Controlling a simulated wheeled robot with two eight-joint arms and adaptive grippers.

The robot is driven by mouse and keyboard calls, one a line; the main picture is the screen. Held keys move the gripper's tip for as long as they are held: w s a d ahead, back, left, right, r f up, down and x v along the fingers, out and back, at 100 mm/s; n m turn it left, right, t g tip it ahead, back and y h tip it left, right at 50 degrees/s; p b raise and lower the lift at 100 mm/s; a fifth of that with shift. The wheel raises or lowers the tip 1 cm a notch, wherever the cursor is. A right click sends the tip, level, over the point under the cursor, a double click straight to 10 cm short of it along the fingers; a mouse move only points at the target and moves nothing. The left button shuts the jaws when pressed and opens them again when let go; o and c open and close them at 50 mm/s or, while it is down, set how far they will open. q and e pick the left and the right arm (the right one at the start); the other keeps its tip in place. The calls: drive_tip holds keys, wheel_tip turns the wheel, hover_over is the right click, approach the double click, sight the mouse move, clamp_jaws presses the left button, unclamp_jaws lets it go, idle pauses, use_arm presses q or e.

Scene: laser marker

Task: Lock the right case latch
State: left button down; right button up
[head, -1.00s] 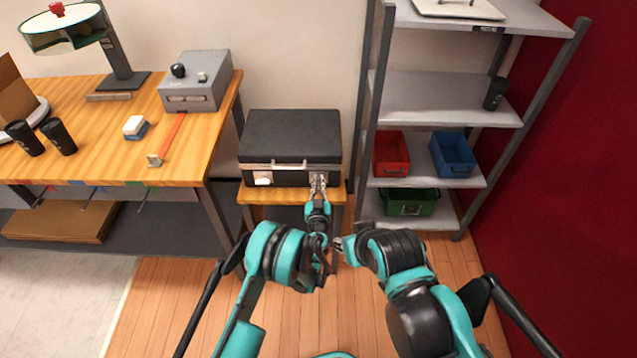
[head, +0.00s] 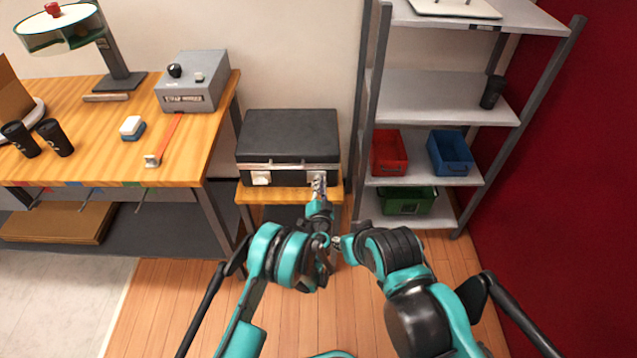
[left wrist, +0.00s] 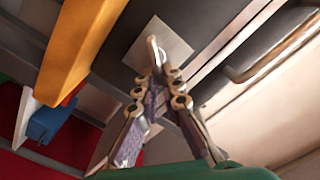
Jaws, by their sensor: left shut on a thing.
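The black case (head: 290,135) stands closed on a small wooden table, with its handle (head: 275,164) and two latches on the front. The left latch (head: 261,178) is a pale plate in clear view. The right latch (left wrist: 170,48) shows in the left wrist view as a pale plate with a small upright tab. My left gripper (head: 319,182) is at the right latch and mostly covers it in the head view. In the left wrist view its fingertips (left wrist: 157,72) come together on the tab. My right gripper (head: 338,243) is low beside my left arm, away from the case; its fingers are unclear.
A shelf rack (head: 440,100) stands close to the right, with red (head: 389,152), blue (head: 451,153) and green (head: 407,200) bins. A workbench (head: 95,160) with a grey box (head: 192,82) is at the left. The case lid is clear on top.

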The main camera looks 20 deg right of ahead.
use_arm(q)
drive_tip(key=m, duration=0.5)
drive_tip(key=shift+d+f+m, duration=0.3)
drive_tip(key=shift+f, duration=0.05)
drive_tip(key=m, duration=0.4)
drive_tip(key=shift+f+m, duration=0.3)
drive_tip(key=shift+f, duration=0.05)
drive_tip(key=c, duration=1.7)
unclamp_jaws()
drive_tip(key=shift+f, duration=0.1)
wheel_tip(320, 180, up, 10)
drive_tip(key=shift+r, duration=0.1)
